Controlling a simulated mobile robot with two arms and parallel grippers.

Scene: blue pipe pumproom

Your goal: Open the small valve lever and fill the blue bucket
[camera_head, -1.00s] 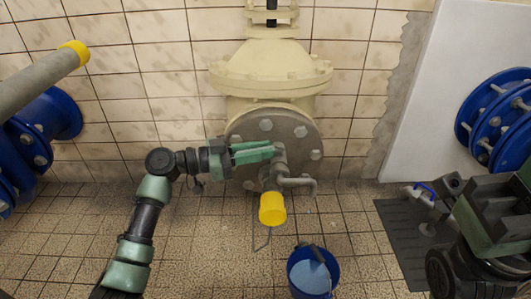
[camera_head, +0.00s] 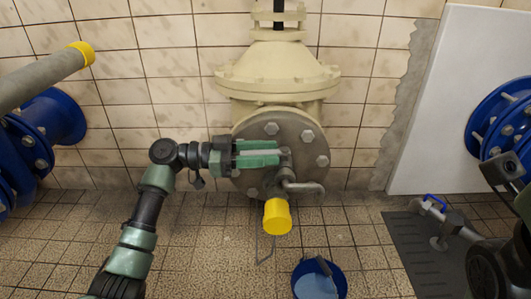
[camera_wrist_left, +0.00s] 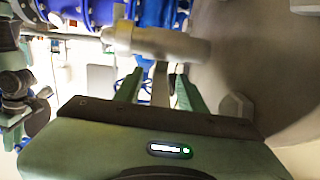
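A grey small valve with a spout (camera_head: 303,187) is on the round flange of the cream valve body in the head view. Below it is a yellow outlet (camera_head: 277,217). My left gripper (camera_head: 279,153) lies in front of the flange, its green fingers apart above and below the pale grey lever (camera_head: 258,153). In the left wrist view the lever (camera_wrist_left: 160,85) stands between the fingers with a gap on each side. The blue bucket (camera_head: 338,276) is on the floor below the outlet, slightly right, cut off by the lower edge. I cannot tell whether the pale blue inside is water.
A thin wire stand (camera_head: 258,248) is below the outlet. Blue flanged pipes (camera_head: 60,125) stand at both sides. My right arm is at the right edge, its fingertips hidden.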

